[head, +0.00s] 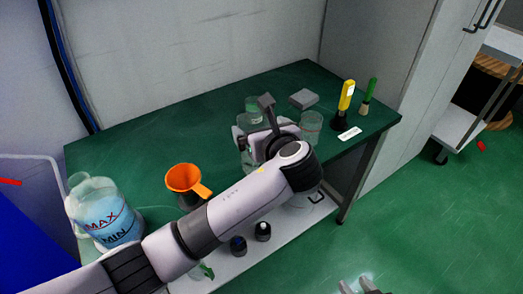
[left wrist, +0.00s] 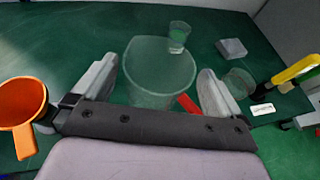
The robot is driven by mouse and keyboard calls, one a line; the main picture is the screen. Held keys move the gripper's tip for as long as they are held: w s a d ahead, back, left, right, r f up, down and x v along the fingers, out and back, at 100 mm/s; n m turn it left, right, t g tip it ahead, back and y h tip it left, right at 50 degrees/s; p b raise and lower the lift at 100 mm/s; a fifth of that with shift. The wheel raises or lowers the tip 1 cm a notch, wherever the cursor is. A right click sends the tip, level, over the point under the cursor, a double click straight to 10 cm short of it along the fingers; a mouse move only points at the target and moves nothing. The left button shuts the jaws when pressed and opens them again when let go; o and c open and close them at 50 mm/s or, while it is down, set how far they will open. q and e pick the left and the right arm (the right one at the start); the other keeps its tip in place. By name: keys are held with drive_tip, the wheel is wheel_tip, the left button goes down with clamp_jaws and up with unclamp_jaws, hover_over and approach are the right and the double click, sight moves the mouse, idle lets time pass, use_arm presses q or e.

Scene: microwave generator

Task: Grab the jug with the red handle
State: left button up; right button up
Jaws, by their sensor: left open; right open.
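The jug is clear, with a red handle (left wrist: 188,104). In the left wrist view the jug (left wrist: 155,72) stands upright on the green table (left wrist: 75,40), between the two fingers of my left gripper (left wrist: 158,82). The fingers are open, one on each side; I cannot tell whether either touches it. The handle shows at the lower right of the jug, near the right finger. In the head view my left gripper (head: 268,125) covers most of the jug (head: 242,130), and the red handle is hidden. My right gripper (head: 360,286) is at the bottom edge, apart from the table.
An orange funnel (head: 184,178) stands left of the jug. A large vessel (head: 105,212) with blue liquid and MAX and MIN marks is further left. A small beaker (head: 253,104), another beaker (head: 312,122), a grey block (head: 303,98) and yellow (head: 346,95) and green-handled (head: 369,92) tools stand nearby.

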use_arm(q)
drive_tip(key=c, duration=1.1)
drive_tip(key=shift+c, duration=0.2)
drive_tip(key=shift+r, duration=0.15)
